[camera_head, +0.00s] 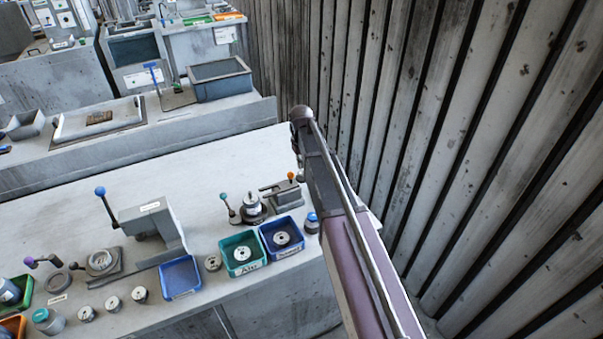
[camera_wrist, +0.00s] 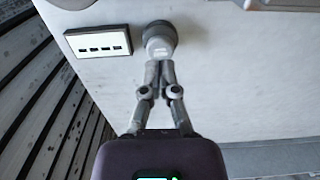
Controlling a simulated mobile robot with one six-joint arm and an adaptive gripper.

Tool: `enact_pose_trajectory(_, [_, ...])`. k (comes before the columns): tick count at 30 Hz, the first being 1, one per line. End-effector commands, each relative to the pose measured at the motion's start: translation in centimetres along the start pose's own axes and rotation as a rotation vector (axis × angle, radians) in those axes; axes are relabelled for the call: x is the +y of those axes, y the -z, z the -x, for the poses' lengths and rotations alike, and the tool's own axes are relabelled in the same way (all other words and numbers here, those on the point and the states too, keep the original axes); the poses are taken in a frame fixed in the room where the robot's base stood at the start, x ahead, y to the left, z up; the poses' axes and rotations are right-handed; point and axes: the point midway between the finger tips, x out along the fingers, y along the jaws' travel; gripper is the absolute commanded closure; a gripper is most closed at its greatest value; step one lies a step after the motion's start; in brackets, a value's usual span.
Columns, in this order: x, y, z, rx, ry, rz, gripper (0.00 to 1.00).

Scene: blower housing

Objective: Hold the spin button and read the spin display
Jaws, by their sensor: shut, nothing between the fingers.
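In the wrist view a round button (camera_wrist: 160,36) with a dark rim and a paler middle sits on a pale grey surface, at the top centre. My gripper (camera_wrist: 159,64) is shut and empty, its fingertips together at the button's lower edge in the picture. I cannot tell whether they touch or press it. To the left is the display (camera_wrist: 98,43), a white panel in a dark frame with several short dark dashes; I read no digits on it. In the head view I cannot make out my gripper, the button or the display.
In the head view the bench (camera_head: 110,225) holds a blue tray (camera_head: 181,278), a green tray (camera_head: 243,253), a dark blue tray (camera_head: 282,237), several round parts and lever fixtures. A ribbed wall (camera_head: 470,120) runs close on the right. The bench's back strip is clear.

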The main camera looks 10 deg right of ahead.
Motion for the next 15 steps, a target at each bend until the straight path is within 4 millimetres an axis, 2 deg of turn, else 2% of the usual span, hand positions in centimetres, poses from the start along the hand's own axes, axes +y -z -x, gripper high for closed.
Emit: enact_pose_trajectory(15, [0.0, 0.0, -1.6, 0.000, 0.000, 0.000, 1.00])
